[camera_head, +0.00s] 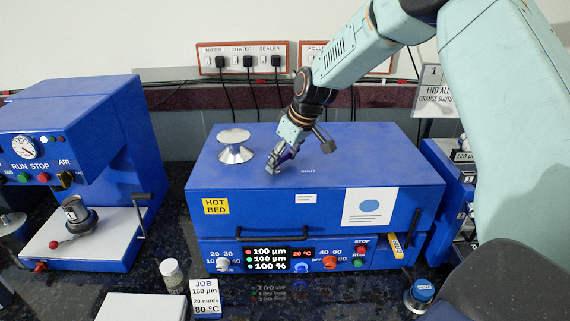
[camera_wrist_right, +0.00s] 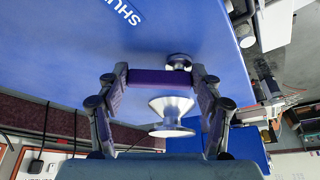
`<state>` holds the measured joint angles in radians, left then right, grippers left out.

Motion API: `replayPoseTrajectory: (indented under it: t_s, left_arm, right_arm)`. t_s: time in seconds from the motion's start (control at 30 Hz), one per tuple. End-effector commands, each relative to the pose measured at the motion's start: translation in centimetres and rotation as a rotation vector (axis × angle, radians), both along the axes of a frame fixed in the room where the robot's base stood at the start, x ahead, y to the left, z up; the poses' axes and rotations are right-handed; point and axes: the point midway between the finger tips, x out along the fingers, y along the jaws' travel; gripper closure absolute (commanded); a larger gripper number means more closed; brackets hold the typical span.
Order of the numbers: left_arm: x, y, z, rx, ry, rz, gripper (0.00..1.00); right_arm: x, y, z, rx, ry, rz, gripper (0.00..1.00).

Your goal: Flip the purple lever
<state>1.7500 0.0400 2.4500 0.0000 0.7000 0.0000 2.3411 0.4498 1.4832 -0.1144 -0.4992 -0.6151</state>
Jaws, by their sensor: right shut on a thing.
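The purple lever (camera_wrist_right: 160,77) shows in the right wrist view as a short bar spanning the space between the two fingertips, over the blue machine top. My right gripper (camera_wrist_right: 160,88) is shut on it, one finger at each end. In the head view my right gripper (camera_head: 278,160) reaches down to the lid of the blue hot-bed machine (camera_head: 360,165), near small white lettering. There the fingers mostly hide the lever; only a little purple shows. My left gripper is not in view.
A silver knob (camera_head: 234,147) stands on the lid left of my right gripper and also shows in the wrist view (camera_wrist_right: 172,117). A blue machine (camera_head: 110,110) with a white bed stands at the left. A small jar (camera_head: 172,274) and a job card (camera_head: 205,298) stand in front.

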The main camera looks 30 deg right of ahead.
Motion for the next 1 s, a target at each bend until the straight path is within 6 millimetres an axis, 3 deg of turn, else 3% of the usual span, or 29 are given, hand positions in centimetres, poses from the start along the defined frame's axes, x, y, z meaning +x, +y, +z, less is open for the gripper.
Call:
replayPoseTrajectory:
  t_s: [0.2,0.4,1.0]
  left_arm:
    - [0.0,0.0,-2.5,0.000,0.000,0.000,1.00]
    - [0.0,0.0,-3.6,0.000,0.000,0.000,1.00]
    - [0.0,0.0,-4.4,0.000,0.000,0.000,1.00]
  right_arm:
    - [0.5,0.2,-0.3,0.001,-0.002,0.191,0.65]
    - [0.9,0.4,-0.2,0.002,-0.001,0.372,0.66]
    - [1.4,0.9,0.1,0.003,-0.001,0.690,0.65]
